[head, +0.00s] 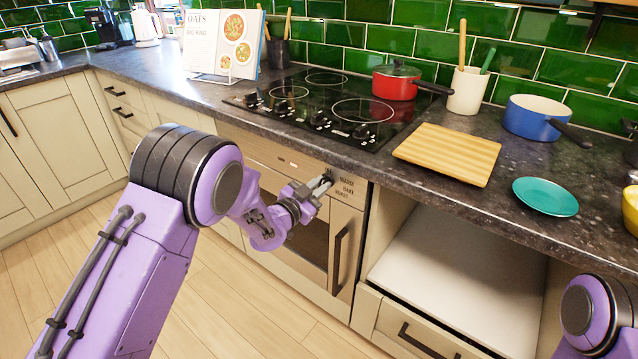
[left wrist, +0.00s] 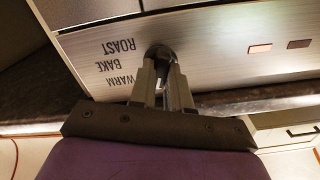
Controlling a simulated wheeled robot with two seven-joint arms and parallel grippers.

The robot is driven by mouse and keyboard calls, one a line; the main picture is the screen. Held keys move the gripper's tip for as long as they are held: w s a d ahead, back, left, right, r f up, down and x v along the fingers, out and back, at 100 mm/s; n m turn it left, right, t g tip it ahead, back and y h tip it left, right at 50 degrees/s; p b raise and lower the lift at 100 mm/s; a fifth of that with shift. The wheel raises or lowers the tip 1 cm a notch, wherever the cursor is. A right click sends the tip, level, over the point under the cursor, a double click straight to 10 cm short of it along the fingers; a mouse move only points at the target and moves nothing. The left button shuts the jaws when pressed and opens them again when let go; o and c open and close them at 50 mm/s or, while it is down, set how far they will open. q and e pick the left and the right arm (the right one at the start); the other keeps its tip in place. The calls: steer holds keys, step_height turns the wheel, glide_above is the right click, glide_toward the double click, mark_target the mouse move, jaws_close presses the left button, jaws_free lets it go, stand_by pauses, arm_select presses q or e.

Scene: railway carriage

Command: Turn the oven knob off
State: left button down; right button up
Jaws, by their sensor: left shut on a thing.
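The oven (head: 312,232) is built in under the counter, with a steel control panel and a dark door. Its dark knob (head: 328,174) sits on the panel beside the printed words WARM, BAKE and ROAST. My left gripper (head: 319,185) is at the panel, with its fingers closed around the knob. In the left wrist view the dark round knob (left wrist: 160,52) shows between the fingertips of the left gripper (left wrist: 161,68), and the words appear upside down to its left. The fingers partly hide the knob, and I cannot tell which way it points. My right gripper is out of frame.
An empty open shelf (head: 455,275) is right of the oven.

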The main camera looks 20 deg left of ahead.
arm_select(q)
steer(key=shift+a+n+p, duration=0.1)
steer(key=shift+n+p, duration=0.5)
steer(key=shift+n, duration=1.3)
steer(key=c, duration=1.1)
jaws_free()
steer(key=b+v, duration=0.1)
steer(key=v, duration=0.9)
steer(key=shift+s+a, duration=0.1)
steer(key=shift+s, duration=0.15)
